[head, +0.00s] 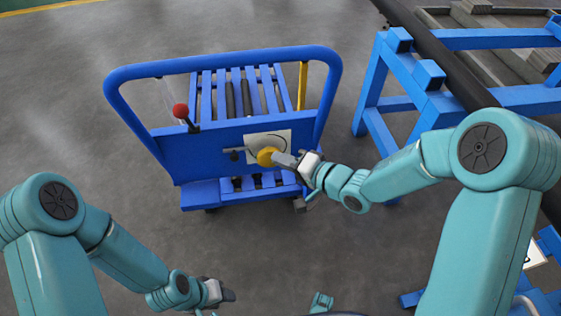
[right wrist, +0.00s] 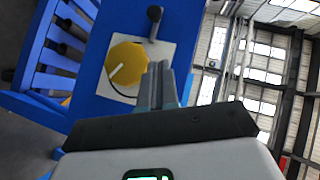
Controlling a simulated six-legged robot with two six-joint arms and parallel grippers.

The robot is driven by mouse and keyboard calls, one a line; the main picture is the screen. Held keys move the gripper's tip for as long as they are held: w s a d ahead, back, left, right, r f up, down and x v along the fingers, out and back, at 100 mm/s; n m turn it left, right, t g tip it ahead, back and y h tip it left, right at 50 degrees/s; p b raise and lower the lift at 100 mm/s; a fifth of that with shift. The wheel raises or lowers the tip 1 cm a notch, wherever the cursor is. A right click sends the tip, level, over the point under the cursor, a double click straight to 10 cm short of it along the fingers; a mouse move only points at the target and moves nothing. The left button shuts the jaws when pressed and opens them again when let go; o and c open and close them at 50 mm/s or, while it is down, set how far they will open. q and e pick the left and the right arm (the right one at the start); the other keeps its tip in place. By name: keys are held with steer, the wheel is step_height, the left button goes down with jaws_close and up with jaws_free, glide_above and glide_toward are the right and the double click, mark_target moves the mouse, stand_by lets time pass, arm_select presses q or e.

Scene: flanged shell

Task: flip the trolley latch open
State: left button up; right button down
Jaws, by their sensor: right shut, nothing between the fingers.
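The blue trolley (head: 172,146) stands ahead of me with its end panel toward me. On the panel is a white plate (head: 284,136) with a round yellow disc (head: 266,157) and a short lever with a black knob (head: 234,153). The right wrist view also shows the disc (right wrist: 126,66), the plate (right wrist: 163,50) and the black knob (right wrist: 154,14). I cannot tell for certain which part is the latch. My right gripper (head: 279,160) is shut and empty, its tips at the disc's right edge; contact is unclear. My left gripper (head: 228,295) is low in front, away from the trolley.
A red ball on a black stem (head: 181,111) stands at the panel's upper left. Rollers and blue slats fill the trolley bed behind it. A blue frame (head: 372,90) with a dark rail stands at the right. The grey floor (head: 60,110) is clear at the left.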

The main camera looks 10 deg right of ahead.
mark_target(265, 154)
steer(key=b+x, duration=0.1)
steer(key=x, duration=0.5)
steer(key=shift+f, duration=0.1)
steer(key=a, duration=0.1)
steer(key=a+f+b, duration=0.1)
steer(key=a, duration=0.1)
steer(key=shift+w+a+f, duration=0.15)
steer(key=shift+w, duration=0.1)
steer(key=shift+a+f, duration=0.1)
steer(key=shift+a, duration=0.35)
